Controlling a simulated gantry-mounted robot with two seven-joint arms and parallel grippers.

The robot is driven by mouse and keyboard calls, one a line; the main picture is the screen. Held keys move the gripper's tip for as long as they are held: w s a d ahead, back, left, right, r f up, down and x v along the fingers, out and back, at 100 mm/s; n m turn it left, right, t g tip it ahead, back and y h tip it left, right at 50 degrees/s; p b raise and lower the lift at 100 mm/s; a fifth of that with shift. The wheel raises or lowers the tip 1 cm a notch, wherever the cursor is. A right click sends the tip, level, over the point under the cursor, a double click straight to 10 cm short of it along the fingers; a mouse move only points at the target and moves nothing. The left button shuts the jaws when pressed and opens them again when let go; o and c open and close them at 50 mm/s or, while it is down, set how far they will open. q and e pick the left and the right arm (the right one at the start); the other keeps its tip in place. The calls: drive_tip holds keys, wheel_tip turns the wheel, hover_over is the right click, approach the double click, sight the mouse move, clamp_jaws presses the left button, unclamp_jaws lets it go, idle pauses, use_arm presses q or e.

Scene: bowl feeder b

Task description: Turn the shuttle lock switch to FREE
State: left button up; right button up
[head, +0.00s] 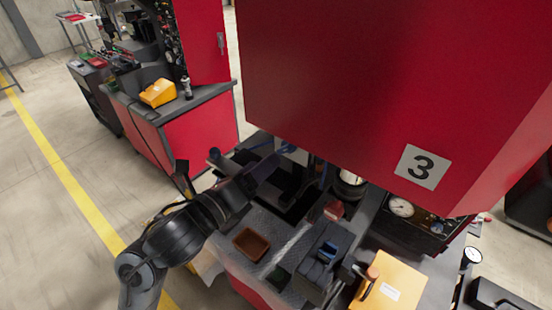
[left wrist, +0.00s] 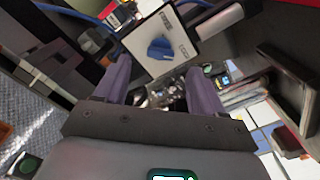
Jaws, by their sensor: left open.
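The switch appears to be a blue knob (left wrist: 160,48) on a pale plate (left wrist: 208,48) with small dark-printed labels, in the left wrist view. My right gripper is not in view.
The red cabinet (head: 380,90) marked 3 overhangs the work area. A brown tray (head: 251,243), a gauge (head: 402,207) and a yellow panel with an orange handle (head: 390,285) are on the machine top. Dark machine parts flank the gripper closely.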

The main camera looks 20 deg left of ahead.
sight(281, 149)
use_arm(q)
drive_tip(key=shift+x, duration=2.95)
drive_tip(key=shift+d, duration=0.1)
drive_tip(key=c, duration=1.1)
drive_tip(key=shift+o, duration=0.2)
